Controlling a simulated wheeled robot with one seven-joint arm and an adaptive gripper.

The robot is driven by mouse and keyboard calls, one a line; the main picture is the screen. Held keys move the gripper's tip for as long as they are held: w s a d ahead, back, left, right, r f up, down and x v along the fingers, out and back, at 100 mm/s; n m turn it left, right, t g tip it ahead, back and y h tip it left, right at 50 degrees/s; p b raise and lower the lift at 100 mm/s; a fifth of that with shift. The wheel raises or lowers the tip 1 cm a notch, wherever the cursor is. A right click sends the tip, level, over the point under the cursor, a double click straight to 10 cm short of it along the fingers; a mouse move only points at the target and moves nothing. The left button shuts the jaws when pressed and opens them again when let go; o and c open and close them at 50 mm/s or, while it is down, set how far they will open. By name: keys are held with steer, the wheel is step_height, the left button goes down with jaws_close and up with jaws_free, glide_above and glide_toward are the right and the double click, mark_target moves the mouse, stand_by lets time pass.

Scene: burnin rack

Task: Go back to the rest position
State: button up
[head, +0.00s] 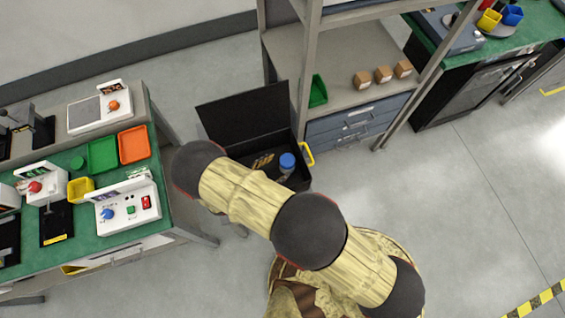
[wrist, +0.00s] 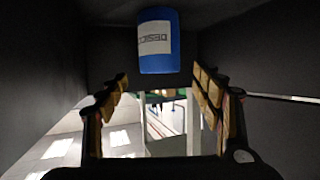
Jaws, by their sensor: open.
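My gripper (wrist: 160,80) is open in the wrist view, one padded finger on each side and nothing between them. A blue container with a white printed label (wrist: 158,42) shows beyond the fingertips at the top of the wrist view, against a dark surface. In the head view my arm reaches left from the lower middle, and my gripper is mostly hidden under it. An open black case (head: 243,113) lies just past the arm, lid raised. It holds a blue-topped container (head: 287,161) and small yellow-brown items (head: 262,162).
A green-topped bench (head: 80,248) with devices and trays stands at left. A metal shelf rack (head: 345,98) with small cardboard boxes (head: 382,74) and a green bin (head: 318,91) stands behind the case. Another bench (head: 530,38) is at upper right. The floor at right is clear.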

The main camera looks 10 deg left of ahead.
steer(key=shift+s+a+r, duration=0.15)
steer(key=shift+s+a, duration=0.1)
steer(key=shift+s, duration=0.15)
stand_by(0.3)
